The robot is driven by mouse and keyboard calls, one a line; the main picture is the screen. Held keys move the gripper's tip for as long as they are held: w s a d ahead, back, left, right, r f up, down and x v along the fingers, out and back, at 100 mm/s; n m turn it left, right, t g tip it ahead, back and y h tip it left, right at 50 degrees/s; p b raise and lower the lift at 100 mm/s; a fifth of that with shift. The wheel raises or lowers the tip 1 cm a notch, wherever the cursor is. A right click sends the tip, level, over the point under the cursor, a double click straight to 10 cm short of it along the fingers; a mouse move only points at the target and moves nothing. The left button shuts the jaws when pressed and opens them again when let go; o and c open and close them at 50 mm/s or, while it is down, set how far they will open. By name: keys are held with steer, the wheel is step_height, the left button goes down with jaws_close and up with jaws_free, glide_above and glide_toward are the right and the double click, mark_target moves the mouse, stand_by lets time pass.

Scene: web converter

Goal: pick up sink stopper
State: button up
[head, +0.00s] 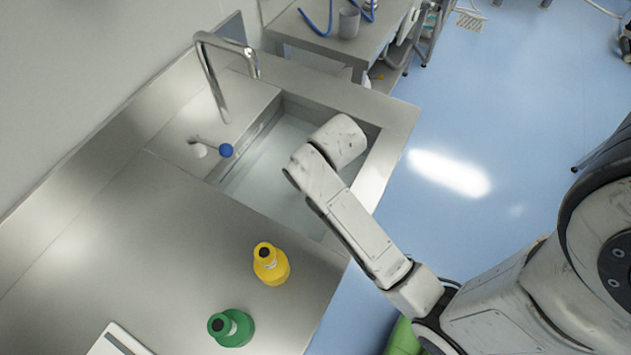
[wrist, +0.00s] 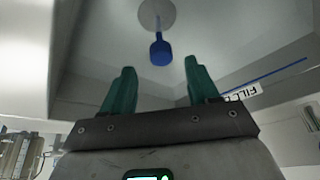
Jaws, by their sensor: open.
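In the wrist view, a blue handle (wrist: 160,52) on a thin stem comes from a round grey disc (wrist: 150,13) at the top edge. It looks like the sink stopper, but I cannot be sure. My gripper (wrist: 159,64) is open, with its two green fingers apart and nothing between them. In the picture the blue handle lies beyond and between the fingertips. In the head view my arm reaches over the sink basin (head: 255,185), and its wrist end hides the fingers and part of the basin. No stopper shows clearly inside the basin there.
Yellow (head: 270,266) and green (head: 231,328) bottles stand on the steel counter (head: 130,235). Blue floor (head: 500,110) is open at right.

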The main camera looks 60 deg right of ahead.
steer(key=shift+a+p+x, duration=0.2)
steer(key=shift+p+x, duration=0.1)
steer(key=shift+x, duration=3.15)
steer(key=c, duration=1.1)
